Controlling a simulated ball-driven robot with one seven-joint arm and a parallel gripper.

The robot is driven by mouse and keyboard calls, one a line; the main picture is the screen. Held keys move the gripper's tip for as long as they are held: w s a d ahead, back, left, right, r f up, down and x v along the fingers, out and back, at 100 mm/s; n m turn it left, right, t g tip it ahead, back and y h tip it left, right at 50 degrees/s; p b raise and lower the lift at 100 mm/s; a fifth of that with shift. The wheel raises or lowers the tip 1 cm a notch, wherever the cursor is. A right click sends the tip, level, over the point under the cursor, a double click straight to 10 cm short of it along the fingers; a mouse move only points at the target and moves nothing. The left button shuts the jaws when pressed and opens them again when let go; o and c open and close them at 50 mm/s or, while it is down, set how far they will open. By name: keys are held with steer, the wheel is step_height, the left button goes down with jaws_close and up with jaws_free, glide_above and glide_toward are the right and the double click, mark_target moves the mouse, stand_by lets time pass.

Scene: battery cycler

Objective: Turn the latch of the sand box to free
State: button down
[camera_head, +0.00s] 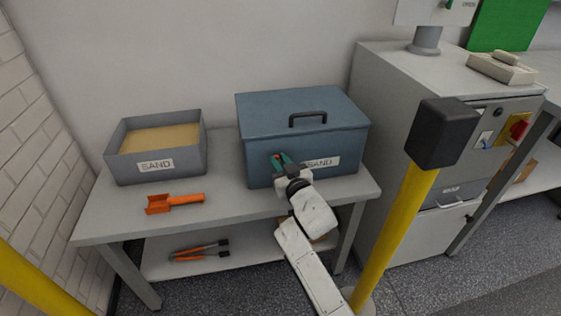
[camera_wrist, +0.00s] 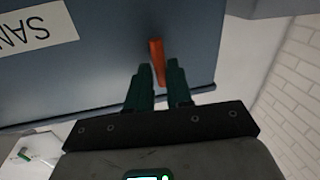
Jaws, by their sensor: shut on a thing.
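The sand box (camera_head: 255,165) is a blue-grey lidded box with a black lid handle and a white SAND label (camera_head: 322,163) on its front; its lid is down. In the wrist view the box front (camera_wrist: 105,70) shows upside down with part of the label. The latch (camera_wrist: 156,62) is a small orange-red bar on the box front. My gripper (camera_head: 281,160) is at the box front, left of the label. In the wrist view my green fingers (camera_wrist: 160,78) are shut on the latch, one on each side. The fingers hide part of the latch.
An open grey tray of sand (camera_head: 115,165) stands left of the box on the table (camera_head: 225,204). An orange scoop (camera_head: 175,203) lies in front of it. Tongs (camera_head: 200,251) lie on the lower shelf. A yellow post (camera_head: 400,225) and a grey cabinet (camera_head: 385,120) stand to the right.

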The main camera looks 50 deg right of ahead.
steer(key=shift+w+a+f+n+g+h+p, duration=0.15)
steer(key=shift+a+f+n+g+h+p, duration=0.3)
steer(key=shift+n, duration=2.05)
steer(key=shift+w+a+f+n+g+p, duration=0.15)
steer(key=shift+n+g+p, duration=0.5)
steer(key=shift+n, duration=1.85)
steer(key=shift+w+a+f+n+g+h+p, duration=0.25)
steer(key=shift+a+n+g+p, duration=0.25)
steer(key=shift+n, duration=2)
steer(key=shift+s+d, duration=0.1)
steer(key=shift+d, duration=0.05)
steer(key=c, duration=1.2)
jaws_free()
steer(key=shift+o, duration=0.3)
steer(key=shift+r, duration=0.15)
steer(key=shift+r, duration=0.1)
